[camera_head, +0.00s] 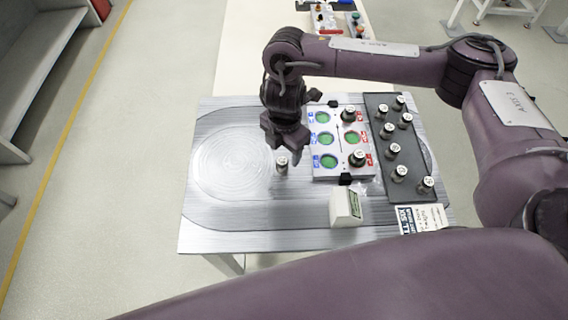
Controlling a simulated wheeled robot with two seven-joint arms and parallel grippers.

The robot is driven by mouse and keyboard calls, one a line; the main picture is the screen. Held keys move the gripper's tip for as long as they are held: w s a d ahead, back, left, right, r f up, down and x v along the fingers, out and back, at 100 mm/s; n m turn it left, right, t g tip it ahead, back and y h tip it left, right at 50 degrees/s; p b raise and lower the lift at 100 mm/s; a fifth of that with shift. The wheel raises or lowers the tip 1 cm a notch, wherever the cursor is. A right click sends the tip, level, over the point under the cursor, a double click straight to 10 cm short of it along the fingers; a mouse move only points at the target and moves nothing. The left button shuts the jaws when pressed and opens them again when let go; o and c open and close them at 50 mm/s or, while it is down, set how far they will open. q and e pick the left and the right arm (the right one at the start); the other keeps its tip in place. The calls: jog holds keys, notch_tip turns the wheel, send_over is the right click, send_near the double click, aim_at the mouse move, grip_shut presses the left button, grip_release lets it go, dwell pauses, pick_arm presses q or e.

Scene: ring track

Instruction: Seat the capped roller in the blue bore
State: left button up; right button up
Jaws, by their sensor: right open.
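A capped roller (282,167) with a pale top stands upright on the metal table, left of the bore block. My right gripper (284,148) is open, pointing down at this roller; I cannot tell whether its fingers reach around it. The bore block (340,174) is pale, with blue-marked bores on the left and red-marked bores on the right. The three blue-marked bores (326,138) look empty, with green inside. Capped rollers sit at the far (348,114) and near (357,158) red-marked places; the middle red-marked bore (353,137) looks empty. My left gripper is not in view.
A dark tray (381,160) right of the block holds several capped rollers. A small pale box with a green display (345,207) and a printed card (422,219) lie near the front. The table's left part (225,160) is clear, with faint circular marks.

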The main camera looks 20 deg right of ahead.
aim_at(282, 160)
jog(key=f, duration=0.3)
jog(key=shift+w+a+f, duration=0.25)
jog(key=shift+a+f, duration=0.1)
jog(key=shift+f, duration=0.05)
jog(key=shift+f+b, duration=0.3)
jog(key=shift+f, duration=0.1)
jog(key=shift+w+d+f, duration=0.1)
jog(key=shift+f, duration=0.1)
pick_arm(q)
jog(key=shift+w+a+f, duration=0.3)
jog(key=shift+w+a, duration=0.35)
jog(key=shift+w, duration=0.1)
pick_arm(e)
jog(key=shift+c, duration=0.3)
jog(key=c, duration=0.7)
grip_shut()
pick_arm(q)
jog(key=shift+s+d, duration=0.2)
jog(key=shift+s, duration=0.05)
pick_arm(e)
jog(key=shift+r, duration=0.1)
